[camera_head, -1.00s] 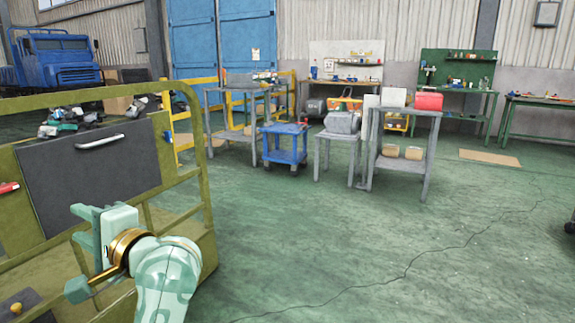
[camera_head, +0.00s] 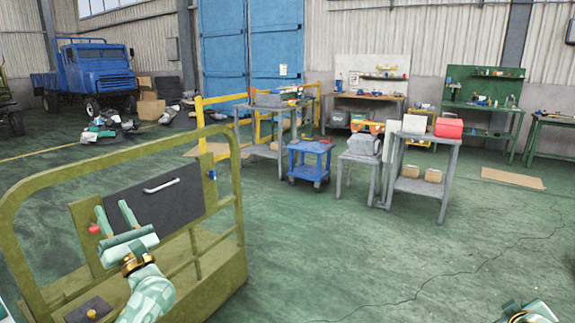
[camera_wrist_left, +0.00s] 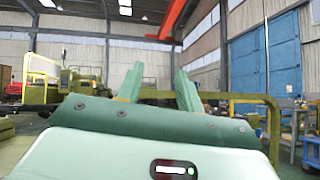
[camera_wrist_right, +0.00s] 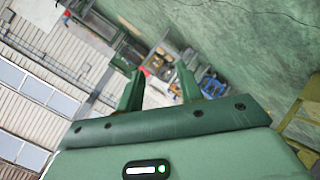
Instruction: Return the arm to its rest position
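My left gripper (camera_head: 112,204) is in front of the olive metal railing frame (camera_head: 112,158) at the lower left of the head view. Its two fingers point up and stand apart, with nothing between them. In the left wrist view the left gripper (camera_wrist_left: 158,68) is also open and empty. A part of my right arm (camera_head: 530,312) shows at the bottom right corner of the head view; its fingers cannot be made out there. In the right wrist view my right gripper (camera_wrist_right: 160,67) has its fingers apart and empty.
The olive frame carries a dark panel (camera_head: 155,205) with a light handle, close behind my left gripper. A blue cart (camera_head: 309,161), grey tables and workbenches stand farther back. A blue truck (camera_head: 95,70) is at the back left. Green floor (camera_head: 370,260) lies clear at centre and right.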

